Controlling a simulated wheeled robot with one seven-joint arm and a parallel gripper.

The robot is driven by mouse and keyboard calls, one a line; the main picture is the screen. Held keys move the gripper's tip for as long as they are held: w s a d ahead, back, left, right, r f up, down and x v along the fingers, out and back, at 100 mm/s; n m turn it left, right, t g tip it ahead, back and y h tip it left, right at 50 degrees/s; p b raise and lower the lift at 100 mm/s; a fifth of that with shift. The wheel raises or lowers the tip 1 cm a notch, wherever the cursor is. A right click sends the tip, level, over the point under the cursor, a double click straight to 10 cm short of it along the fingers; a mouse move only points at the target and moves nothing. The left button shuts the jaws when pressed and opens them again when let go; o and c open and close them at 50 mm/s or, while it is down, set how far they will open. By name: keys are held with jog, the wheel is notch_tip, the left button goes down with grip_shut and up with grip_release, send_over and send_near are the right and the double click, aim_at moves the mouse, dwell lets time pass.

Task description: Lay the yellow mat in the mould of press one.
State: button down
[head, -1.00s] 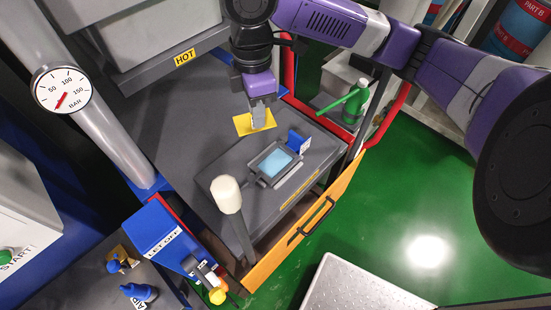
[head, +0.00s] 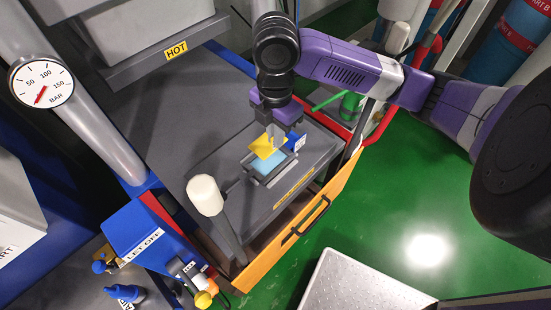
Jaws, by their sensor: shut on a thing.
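The yellow mat (head: 264,148) is held by my gripper (head: 276,136) just above the far part of the mould. The mat looks tilted; whether it touches anything below cannot be told. The mould (head: 256,177) is a grey frame with a light blue inside (head: 268,164), set on the dark grey press plate (head: 225,165). The mat hides part of the mould's far side. A small blue block (head: 295,141) stands at the mould's right, close to my gripper.
A pale-knobbed lever (head: 206,195) rises left of the mould. An orange front rail with a dark handle (head: 310,217) borders the plate. The HOT-labelled upper part (head: 150,65) overhangs behind. A pressure gauge (head: 42,86) and a blue LET OFF box (head: 140,245) stand left.

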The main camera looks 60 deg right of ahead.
jog(key=shift+f+b, duration=2.5)
jog(key=shift+f, duration=1.5)
jog(key=shift+f, duration=0.1)
jog(key=shift+f, duration=0.15)
jog(key=c, duration=1.6)
grip_release()
notch_tip(320, 180, up, 13)
jog(key=p, duration=0.9)
jog(key=shift+f, duration=0.2)
